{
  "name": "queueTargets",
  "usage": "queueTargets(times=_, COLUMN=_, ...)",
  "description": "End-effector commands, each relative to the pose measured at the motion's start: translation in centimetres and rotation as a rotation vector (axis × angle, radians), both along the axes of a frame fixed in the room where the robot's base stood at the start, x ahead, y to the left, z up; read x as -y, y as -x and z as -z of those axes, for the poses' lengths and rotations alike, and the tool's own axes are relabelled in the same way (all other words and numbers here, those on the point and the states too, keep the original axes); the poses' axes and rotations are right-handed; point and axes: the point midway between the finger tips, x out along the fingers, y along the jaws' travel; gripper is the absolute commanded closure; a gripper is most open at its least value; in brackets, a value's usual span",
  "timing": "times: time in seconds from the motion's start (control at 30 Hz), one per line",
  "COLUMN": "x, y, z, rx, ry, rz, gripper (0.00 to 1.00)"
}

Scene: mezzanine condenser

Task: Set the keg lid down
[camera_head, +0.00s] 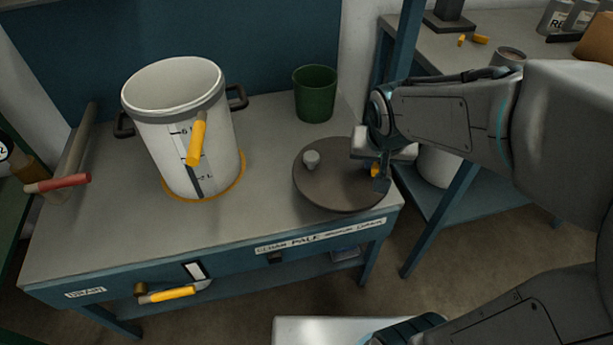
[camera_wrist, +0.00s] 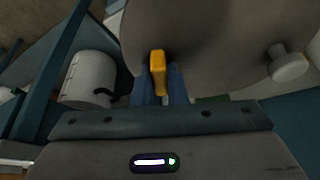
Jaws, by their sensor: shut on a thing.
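The keg lid is a round grey-brown disc (camera_head: 330,190) at the right front of the bench top, with a pale round knob and a yellow handle. Its right edge reaches the bench's right edge. I cannot tell whether it rests on the bench or is just above it. My gripper (camera_head: 378,178) is at the lid's right side, shut on the yellow handle. In the wrist view the lid (camera_wrist: 210,50) fills the top, with the yellow handle between my fingers (camera_wrist: 160,85). The open white keg (camera_head: 185,130) stands on the bench to the left, its yellow tap handle facing front.
A green cup (camera_head: 315,93) stands behind the lid. A red-handled tool (camera_head: 60,183) lies at the bench's left end. A yellow-handled valve (camera_head: 170,294) sticks out at the bench front. A second bench (camera_head: 455,45) stands behind my arm. The bench top (camera_head: 120,230) front left is clear.

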Motion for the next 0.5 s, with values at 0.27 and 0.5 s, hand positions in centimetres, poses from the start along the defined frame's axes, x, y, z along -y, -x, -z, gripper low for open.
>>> queueTargets(times=0.27, x=-5.0, y=-3.9, z=4.2, rx=-0.002, ry=0.002, rz=-0.005, gripper=1.00)
queueTargets(times=0.5, x=-7.6, y=-6.0, z=5.9, rx=0.000, ry=0.000, rz=-0.003, gripper=1.00)
